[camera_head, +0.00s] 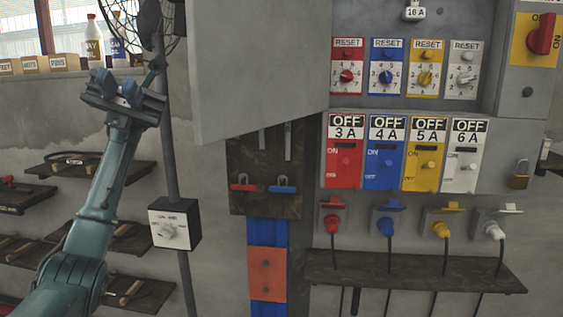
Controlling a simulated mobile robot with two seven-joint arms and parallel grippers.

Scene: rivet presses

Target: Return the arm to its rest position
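My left arm (95,205) comes in from the lower left and reaches upward, teal and jointed. My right gripper is not in view.
A fan (140,22) on a pole and a dial box (174,224) stand just right of my arm. An open grey cabinet door (258,65) hangs right of them. Breaker panels (405,152), plugs and a shelf (415,270) fill the right. Small shelves (70,165) line the left wall.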

